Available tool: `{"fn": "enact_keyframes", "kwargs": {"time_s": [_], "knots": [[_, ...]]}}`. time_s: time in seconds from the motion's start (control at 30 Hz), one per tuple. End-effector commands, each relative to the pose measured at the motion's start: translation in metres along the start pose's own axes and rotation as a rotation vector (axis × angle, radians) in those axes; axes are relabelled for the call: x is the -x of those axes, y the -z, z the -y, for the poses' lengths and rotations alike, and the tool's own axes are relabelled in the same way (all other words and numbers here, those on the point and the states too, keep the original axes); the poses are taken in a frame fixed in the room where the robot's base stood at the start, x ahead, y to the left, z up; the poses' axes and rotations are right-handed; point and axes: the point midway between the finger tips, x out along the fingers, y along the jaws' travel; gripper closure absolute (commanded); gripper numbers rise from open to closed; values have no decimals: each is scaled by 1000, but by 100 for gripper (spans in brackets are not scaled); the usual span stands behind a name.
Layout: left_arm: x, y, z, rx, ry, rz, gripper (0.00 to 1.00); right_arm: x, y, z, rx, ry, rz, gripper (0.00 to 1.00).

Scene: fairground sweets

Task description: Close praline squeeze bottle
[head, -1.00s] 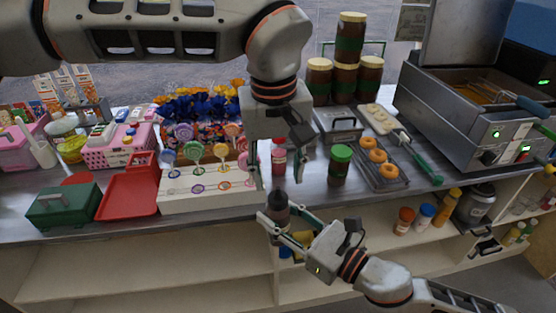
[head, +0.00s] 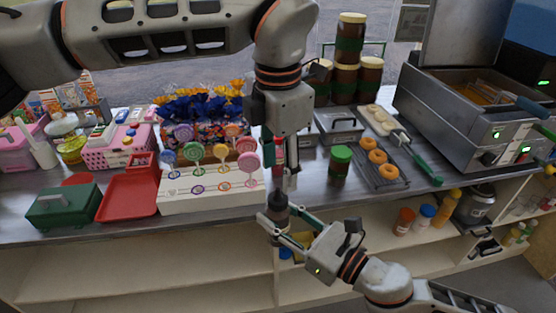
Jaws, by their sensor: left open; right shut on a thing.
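The praline squeeze bottle (head: 277,208) looks like the small dark bottle in my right gripper (head: 279,222), in front of the counter's front edge. It stands about upright, with its dark top upward and the fingers around its lower part. My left gripper (head: 280,180) is open, points down and is just above the bottle's top. I cannot tell whether its fingertips touch the bottle, or whether a cap is on it.
A red bottle (head: 279,157) is partly hidden behind my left gripper. A green-lidded jar (head: 340,161) stands to the right. The lollipop stand (head: 180,203) and red tray (head: 128,196) are to the left. The shelf (head: 150,262) below is mostly empty.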

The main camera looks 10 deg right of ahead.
Motion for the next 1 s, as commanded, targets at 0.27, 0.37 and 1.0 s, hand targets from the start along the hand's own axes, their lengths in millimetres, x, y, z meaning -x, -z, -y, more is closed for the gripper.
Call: {"fn": "enact_keyframes", "kwargs": {"time_s": [0.27, 0.37, 1.0], "knots": [[3, 0, 0, 526, 9, -14, 57, 0, -1, 0, 0, 0, 1, 74], [4, 0, 0, 717, 9, -21, 57, 0, -1, 0, 0, 0, 1, 74], [11, 1, -1, 1851, -3, -72, 57, 0, -1, 0, 0, 0, 1, 74]]}}
